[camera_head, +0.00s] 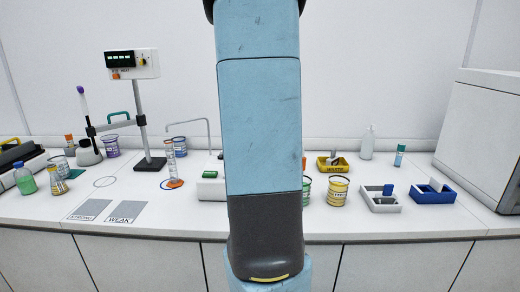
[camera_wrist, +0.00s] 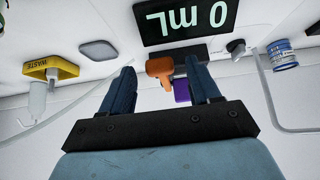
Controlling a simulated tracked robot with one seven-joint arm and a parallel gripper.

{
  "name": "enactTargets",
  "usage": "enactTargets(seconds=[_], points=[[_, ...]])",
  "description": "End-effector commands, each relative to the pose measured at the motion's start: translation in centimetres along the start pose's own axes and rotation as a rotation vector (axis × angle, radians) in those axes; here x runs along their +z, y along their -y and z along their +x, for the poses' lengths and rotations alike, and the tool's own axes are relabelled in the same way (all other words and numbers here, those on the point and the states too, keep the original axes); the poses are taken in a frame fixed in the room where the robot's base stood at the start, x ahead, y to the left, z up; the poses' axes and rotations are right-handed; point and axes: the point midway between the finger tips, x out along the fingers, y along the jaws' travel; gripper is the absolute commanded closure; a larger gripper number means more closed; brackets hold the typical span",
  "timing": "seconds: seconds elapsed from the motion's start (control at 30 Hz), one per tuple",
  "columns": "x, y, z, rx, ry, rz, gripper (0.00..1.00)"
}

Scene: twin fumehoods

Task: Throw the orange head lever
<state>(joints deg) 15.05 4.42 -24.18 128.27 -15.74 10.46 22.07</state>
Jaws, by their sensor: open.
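The orange head lever (camera_wrist: 160,68) shows in the wrist view, just below a black display (camera_wrist: 186,20) that reads "0 mL" upside down. A purple part (camera_wrist: 181,91) sits beside the lever. My gripper (camera_wrist: 162,78) is open, with one dark finger to the left of the lever and one to its right. The lever appears between the fingers, but I cannot tell how deep it lies or whether either finger touches it. In the head view my own arm fills the middle, and neither the gripper nor this lever can be made out there.
A yellow WASTE tray (camera_head: 332,165), a yellow-labelled beaker (camera_head: 338,190) and a blue tray (camera_head: 433,193) stand right of my arm. A thin bent pipe (camera_head: 202,122) and an orange-based cylinder (camera_head: 171,163) stand left. The front right counter is fairly clear.

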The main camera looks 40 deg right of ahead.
Motion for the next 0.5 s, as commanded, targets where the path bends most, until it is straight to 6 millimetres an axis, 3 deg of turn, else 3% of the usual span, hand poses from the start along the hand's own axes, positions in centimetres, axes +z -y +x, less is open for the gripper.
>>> enactTargets(seconds=[0.27,0.5], points=[[-0.1,0.1,-1.0,-0.002,-0.002,-0.001,0.38],[-0.1,0.1,-4.1,-0.004,-0.003,-0.001,0.38]])
